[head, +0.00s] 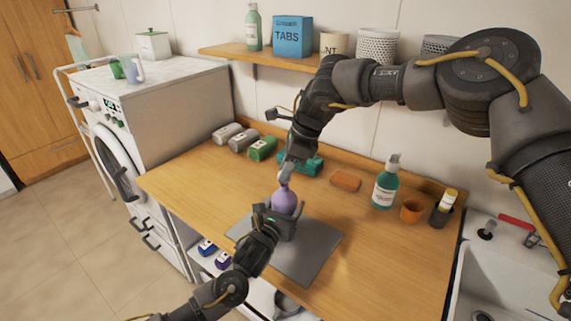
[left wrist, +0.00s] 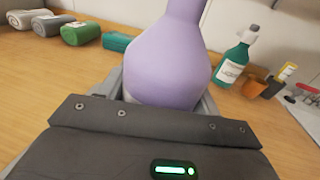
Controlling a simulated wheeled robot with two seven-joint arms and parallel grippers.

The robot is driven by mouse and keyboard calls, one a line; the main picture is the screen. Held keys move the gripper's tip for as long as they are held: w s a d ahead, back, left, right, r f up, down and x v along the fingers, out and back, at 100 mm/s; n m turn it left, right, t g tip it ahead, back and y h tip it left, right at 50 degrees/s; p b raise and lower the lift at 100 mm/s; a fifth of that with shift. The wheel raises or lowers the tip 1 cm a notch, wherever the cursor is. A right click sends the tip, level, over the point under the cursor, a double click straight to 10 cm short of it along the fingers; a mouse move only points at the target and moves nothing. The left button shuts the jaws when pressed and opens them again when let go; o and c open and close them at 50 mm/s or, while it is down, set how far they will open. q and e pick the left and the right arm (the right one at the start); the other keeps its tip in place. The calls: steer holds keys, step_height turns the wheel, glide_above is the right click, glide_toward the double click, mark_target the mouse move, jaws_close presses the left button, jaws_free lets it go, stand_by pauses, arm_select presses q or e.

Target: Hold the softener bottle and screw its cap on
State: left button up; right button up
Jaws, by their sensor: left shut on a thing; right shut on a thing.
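The purple softener bottle (head: 284,202) stands upright over the grey mat (head: 318,243) on the wooden counter. My left gripper (head: 280,215) is shut around its lower body from the front. In the left wrist view the purple bottle (left wrist: 168,62) fills the middle between the fingers, and its top is out of frame. My right gripper (head: 287,172) comes down from above and is shut at the bottle's neck, on a small pale piece that looks like the cap. The fingers hide most of the cap, so I cannot tell how it sits on the neck.
Rolled towels (head: 245,140) and a teal object (head: 308,165) lie behind the bottle. A sponge (head: 345,181), green pump bottle (head: 385,185) and orange cup (head: 411,211) stand to the right, before the sink (head: 505,270). The counter's left part is clear.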

mark_target(284, 186)
stand_by(0.5)
steer(key=shift+f, duration=0.85)
steer(key=shift+f, duration=0.55)
arm_select(q)
jaws_close()
arm_select(e)
steer(key=m+t, duration=0.1)
steer(key=m, duration=0.2)
steer(key=m+t, duration=0.1)
steer(key=m, duration=0.2)
steer(key=shift+s+a+m+h, duration=0.2)
steer(key=shift+m+h, duration=0.1)
steer(key=shift+h, duration=0.1)
steer(key=m+t, duration=0.1)
steer(key=m, duration=0.1)
steer(key=m+h, duration=0.1)
steer(key=m, duration=0.2)
steer(key=shift+f+t+h, duration=0.1)
steer(key=shift+t+h, duration=0.2)
steer(key=shift+t, duration=0.1)
steer(key=m+h, duration=0.1)
steer(key=m, duration=0.1)
steer(key=m+h, duration=0.1)
steer(key=m, duration=0.2)
steer(key=shift+a+m, duration=0.15)
steer(key=shift+m, duration=0.15)
steer(key=m+h, duration=0.2)
steer(key=m, duration=0.3)
steer(key=shift+w+m, duration=0.1)
steer(key=shift+m, duration=0.6)
